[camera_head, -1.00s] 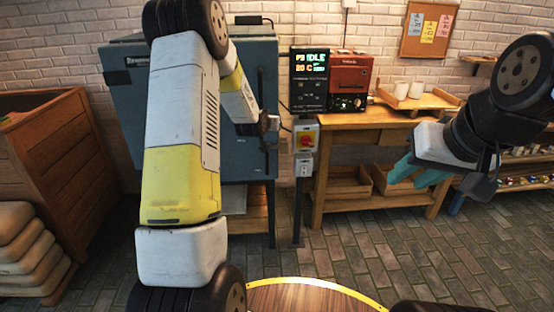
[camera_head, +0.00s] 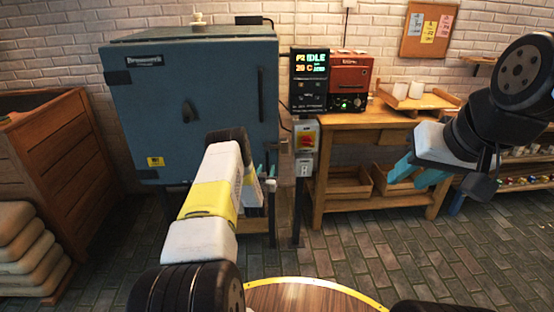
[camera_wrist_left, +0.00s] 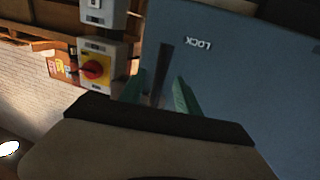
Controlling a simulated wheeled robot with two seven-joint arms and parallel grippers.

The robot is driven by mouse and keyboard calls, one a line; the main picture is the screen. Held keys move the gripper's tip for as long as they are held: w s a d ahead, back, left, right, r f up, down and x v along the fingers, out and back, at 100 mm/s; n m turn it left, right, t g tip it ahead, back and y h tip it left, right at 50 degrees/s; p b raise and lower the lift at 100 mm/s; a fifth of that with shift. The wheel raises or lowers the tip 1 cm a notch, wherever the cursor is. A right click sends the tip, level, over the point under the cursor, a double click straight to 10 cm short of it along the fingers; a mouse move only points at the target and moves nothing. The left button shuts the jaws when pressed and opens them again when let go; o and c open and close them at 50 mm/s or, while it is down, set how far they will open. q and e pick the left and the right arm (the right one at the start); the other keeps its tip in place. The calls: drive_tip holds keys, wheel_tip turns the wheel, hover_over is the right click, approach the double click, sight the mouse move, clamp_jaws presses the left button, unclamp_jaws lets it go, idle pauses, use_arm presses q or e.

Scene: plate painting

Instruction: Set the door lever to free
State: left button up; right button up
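The blue-grey kiln (camera_head: 220,75) stands at the back left with its door shut. The dark door lever (camera_wrist_left: 162,72) shows in the left wrist view, close to a white LOCK label (camera_wrist_left: 197,42) on the blue face. My left gripper (camera_head: 265,171) is low at the kiln's right edge. In the left wrist view its teal fingers (camera_wrist_left: 158,98) are apart, one on each side of the lever, with gaps visible; whether the lever is fully between them in depth I cannot tell. My right gripper (camera_head: 418,175) is open and empty, in front of the wooden bench.
A control panel (camera_head: 309,80) reads IDLE and 20 C. A box with a red and yellow switch (camera_head: 306,140) stands on a post right beside the left gripper. A wooden bench (camera_head: 385,119) stands to the right, a wooden crate (camera_head: 62,160) to the left.

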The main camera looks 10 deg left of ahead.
sight(267, 166)
use_arm(q)
drive_tip(key=shift+w+a, duration=0.15)
drive_tip(key=shift+w, duration=1.8)
clamp_jaws()
